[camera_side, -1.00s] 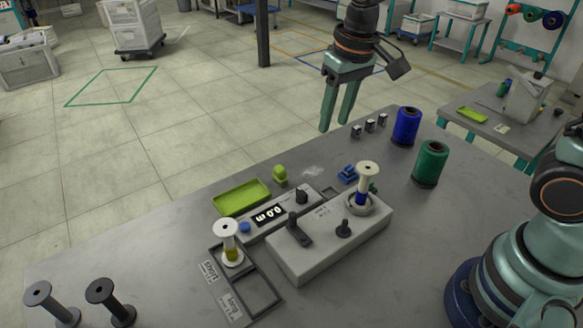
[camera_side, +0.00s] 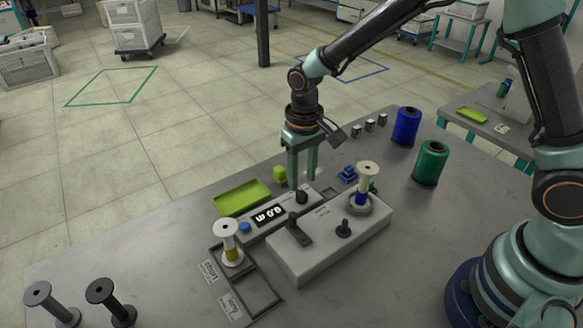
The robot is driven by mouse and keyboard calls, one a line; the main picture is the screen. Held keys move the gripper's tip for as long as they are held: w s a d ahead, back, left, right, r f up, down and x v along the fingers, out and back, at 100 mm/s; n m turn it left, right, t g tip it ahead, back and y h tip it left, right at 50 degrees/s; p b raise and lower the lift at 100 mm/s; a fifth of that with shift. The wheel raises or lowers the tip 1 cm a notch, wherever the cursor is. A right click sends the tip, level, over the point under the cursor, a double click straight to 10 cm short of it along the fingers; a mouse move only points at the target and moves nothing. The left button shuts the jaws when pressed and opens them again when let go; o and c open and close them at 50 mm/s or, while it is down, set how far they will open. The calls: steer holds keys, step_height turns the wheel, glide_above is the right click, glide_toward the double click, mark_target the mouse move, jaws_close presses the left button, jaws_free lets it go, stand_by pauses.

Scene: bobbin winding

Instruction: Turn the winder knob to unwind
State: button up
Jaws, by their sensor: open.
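The pale winder box (camera_side: 300,262) stands on the table with a black lever-like knob (camera_side: 297,230) at its left and a small black knob (camera_side: 344,229) in the middle. A white bobbin with blue thread (camera_side: 365,181) stands upright at its right end. Behind the box is a narrow panel with a lit display (camera_side: 268,215) and a round black knob (camera_side: 302,196). My gripper (camera_side: 302,184) points down, open, with its fingertips just above and behind this panel knob. Whether they touch it I cannot tell.
A green tray (camera_side: 241,197) and a small green piece (camera_side: 280,175) lie close to the left of my gripper. Blue (camera_side: 406,127) and green (camera_side: 431,163) spools stand at the right.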

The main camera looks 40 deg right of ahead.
mark_target(302, 191)
steer(key=shift+f, duration=2.05)
steer(key=shift+c, duration=0.3)
jaws_close()
steer(key=n, duration=0.4)
steer(key=shift+n, duration=2.4)
